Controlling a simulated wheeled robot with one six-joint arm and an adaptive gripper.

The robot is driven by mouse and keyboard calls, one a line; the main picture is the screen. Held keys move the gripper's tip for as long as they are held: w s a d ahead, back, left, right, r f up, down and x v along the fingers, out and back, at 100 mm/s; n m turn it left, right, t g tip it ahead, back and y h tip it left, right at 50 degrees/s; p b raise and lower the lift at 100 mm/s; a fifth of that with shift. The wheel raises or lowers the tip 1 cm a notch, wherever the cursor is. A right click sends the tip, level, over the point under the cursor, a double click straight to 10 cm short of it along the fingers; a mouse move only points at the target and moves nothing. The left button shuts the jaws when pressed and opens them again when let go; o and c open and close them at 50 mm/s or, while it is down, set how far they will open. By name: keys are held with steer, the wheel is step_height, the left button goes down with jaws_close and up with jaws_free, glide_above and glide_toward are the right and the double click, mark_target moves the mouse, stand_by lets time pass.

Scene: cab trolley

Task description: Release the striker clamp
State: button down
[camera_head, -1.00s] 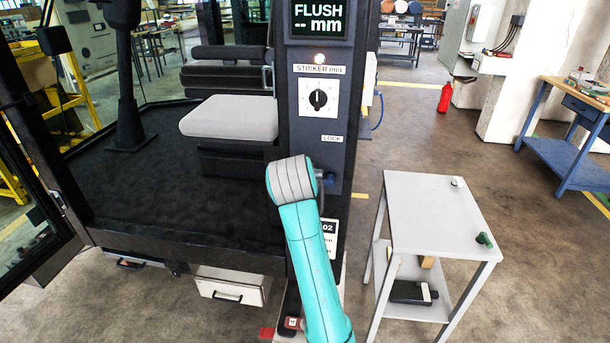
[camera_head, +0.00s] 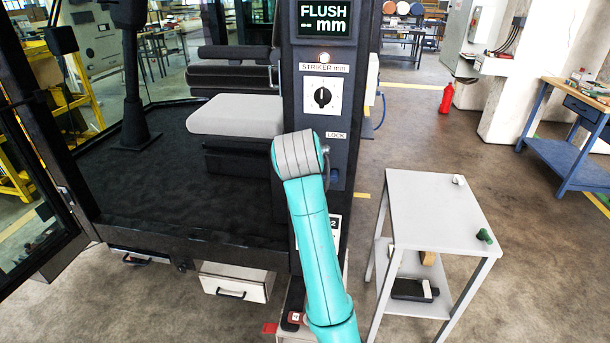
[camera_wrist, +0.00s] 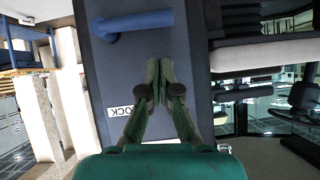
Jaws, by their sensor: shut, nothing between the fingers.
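The blue lever (camera_wrist: 140,22) of the clamp lies across the dark post (camera_head: 316,85) in the wrist view, with a rounded bend at its left end. A white LOCK label (camera_wrist: 120,111) is on the same post face; the label also shows in the head view (camera_head: 336,135). My gripper (camera_wrist: 160,65) is shut and empty, its green fingers pointing at the post face between label and lever. The fingertips appear apart from the lever; contact with the post cannot be told. In the head view my arm hides the gripper and most of the lever.
A STRIKER mm dial (camera_head: 322,97) and a FLUSH display (camera_head: 325,20) sit higher on the post. A grey trolley (camera_head: 430,205) stands to the right, with small items on it. The cab seat (camera_head: 235,117) is to the left. Floor between post and trolley is narrow.

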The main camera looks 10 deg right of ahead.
steer(key=v, duration=0.9)
steer(key=shift+s+a, duration=0.2)
steer(key=shift+s, duration=0.1)
steer(key=s+d+f+n, duration=0.1)
steer(key=s+d+f, duration=0.15)
steer(key=f, duration=0.65)
steer(key=s+d+f+n+t+y, duration=0.1)
steer(key=s+f, duration=0.2)
steer(key=f, duration=0.5)
steer(key=s+d+f+n, duration=0.1)
steer(key=s+d+f, duration=0.15)
steer(key=f, duration=0.65)
steer(key=s+f+n+t+y, duration=0.1)
steer(key=s+f, duration=0.6)
steer(key=s, duration=0.2)
steer(key=s+d+f+n+t+y, duration=0.1)
steer(key=s+f, duration=0.1)
steer(key=s, duration=0.8)
steer(key=s+d+f, duration=0.2)
steer(key=s, duration=0.8)
steer(key=s+r, duration=0.3)
steer(key=s, duration=0.5)
steer(key=s+d+r+t, duration=0.1)
steer(key=s+r, duration=0.3)
steer(key=s, duration=0.4)
steer(key=shift+s+r+m, duration=0.2)
steer(key=shift+s+m, duration=0.1)
steer(key=shift+m, duration=0.1)
